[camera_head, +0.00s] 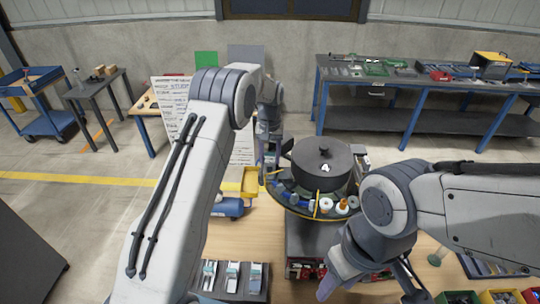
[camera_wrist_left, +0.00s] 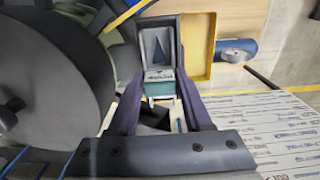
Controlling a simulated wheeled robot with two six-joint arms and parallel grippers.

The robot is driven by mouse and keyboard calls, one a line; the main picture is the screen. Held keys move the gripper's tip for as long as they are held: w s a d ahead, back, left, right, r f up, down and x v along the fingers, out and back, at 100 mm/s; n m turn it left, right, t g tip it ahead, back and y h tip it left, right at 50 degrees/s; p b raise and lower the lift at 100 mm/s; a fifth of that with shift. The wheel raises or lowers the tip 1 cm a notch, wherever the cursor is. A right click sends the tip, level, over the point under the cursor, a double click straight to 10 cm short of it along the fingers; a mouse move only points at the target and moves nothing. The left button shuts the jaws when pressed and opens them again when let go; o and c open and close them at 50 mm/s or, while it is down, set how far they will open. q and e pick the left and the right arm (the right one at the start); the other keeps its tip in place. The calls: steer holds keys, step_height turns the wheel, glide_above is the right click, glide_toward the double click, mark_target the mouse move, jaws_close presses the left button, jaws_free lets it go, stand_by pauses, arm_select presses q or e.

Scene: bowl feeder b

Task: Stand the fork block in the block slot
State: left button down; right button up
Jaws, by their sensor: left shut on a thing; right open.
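My left gripper (camera_wrist_left: 162,100) is shut on a grey and teal block with a dark wedge-shaped face, which looks like the fork block (camera_wrist_left: 160,75). A dark frame surrounds its upper part; I cannot tell whether it belongs to the block. In the head view the left gripper (camera_head: 270,165) is small, left of the black bowl feeder (camera_head: 322,165), and the block is hard to make out. My right gripper (camera_head: 370,291) is open and empty at the bottom, partly cut off. I cannot identify the block slot with certainty.
A dark rack (camera_head: 243,292) with several grey-teal pieces lies at the bottom. A yellow bin (camera_head: 250,182) and a blue cylinder (camera_head: 228,207) are left of the feeder. Several small parts ring the bowl. A white text board (camera_head: 172,100) stands behind.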

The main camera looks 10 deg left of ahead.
arm_select(q)
steer(key=shift+f, duration=0.15)
steer(key=shift+c, duration=1.7)
jaws_free()
